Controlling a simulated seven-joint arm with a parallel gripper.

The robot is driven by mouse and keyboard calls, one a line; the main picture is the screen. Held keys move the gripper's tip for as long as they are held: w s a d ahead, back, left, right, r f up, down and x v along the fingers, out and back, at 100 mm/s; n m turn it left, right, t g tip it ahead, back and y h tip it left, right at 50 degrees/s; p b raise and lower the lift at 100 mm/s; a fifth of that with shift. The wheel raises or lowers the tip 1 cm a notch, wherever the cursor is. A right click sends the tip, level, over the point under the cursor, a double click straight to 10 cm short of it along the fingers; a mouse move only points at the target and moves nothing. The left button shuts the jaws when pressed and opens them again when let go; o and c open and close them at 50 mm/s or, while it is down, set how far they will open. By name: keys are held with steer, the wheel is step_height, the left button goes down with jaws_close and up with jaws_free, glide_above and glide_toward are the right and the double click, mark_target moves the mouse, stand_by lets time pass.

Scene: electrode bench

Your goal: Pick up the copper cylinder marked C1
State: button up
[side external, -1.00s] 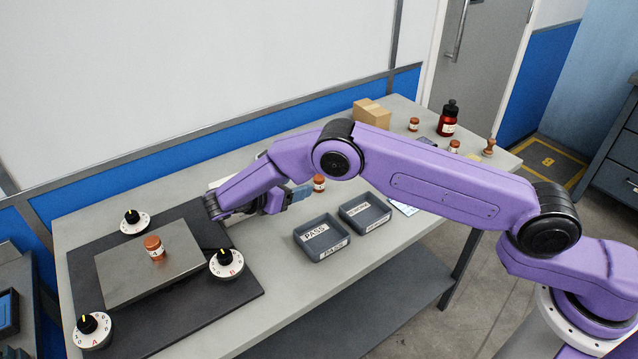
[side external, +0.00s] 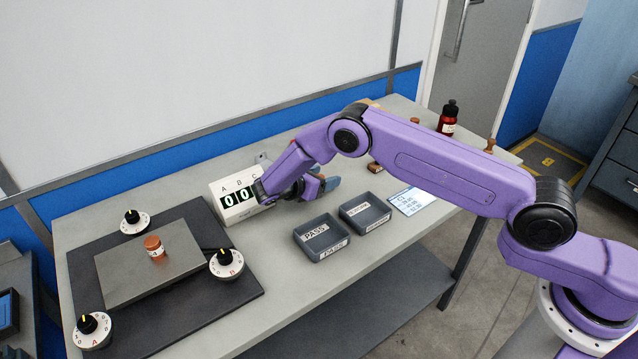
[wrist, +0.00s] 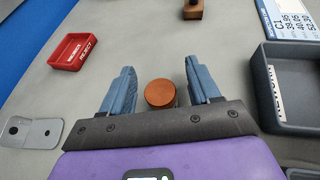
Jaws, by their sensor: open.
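In the wrist view a copper cylinder (wrist: 160,93) stands on the bench, seen from above, between the two blue fingers of my gripper (wrist: 159,68). The fingers are apart, with a gap on each side of it. I cannot read its marking from here. In the side view my gripper (side external: 327,186) is low over the bench behind the trays, and it hides this cylinder. Another copper cylinder (side external: 154,247) stands on the grey plate (side external: 125,280) at the left. A card headed C1 (wrist: 290,18) lies at the wrist view's upper right.
A dark tray (wrist: 262,95) is right of my gripper, and a red REJECT tray (wrist: 76,52) is at the upper left. A small brown block (wrist: 193,9) lies ahead. The PASS tray (side external: 322,254) and a display box (side external: 236,214) are near my arm.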

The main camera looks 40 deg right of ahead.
steer(key=shift+d+f, duration=0.1)
steer(key=shift+d, duration=0.2)
jaws_close()
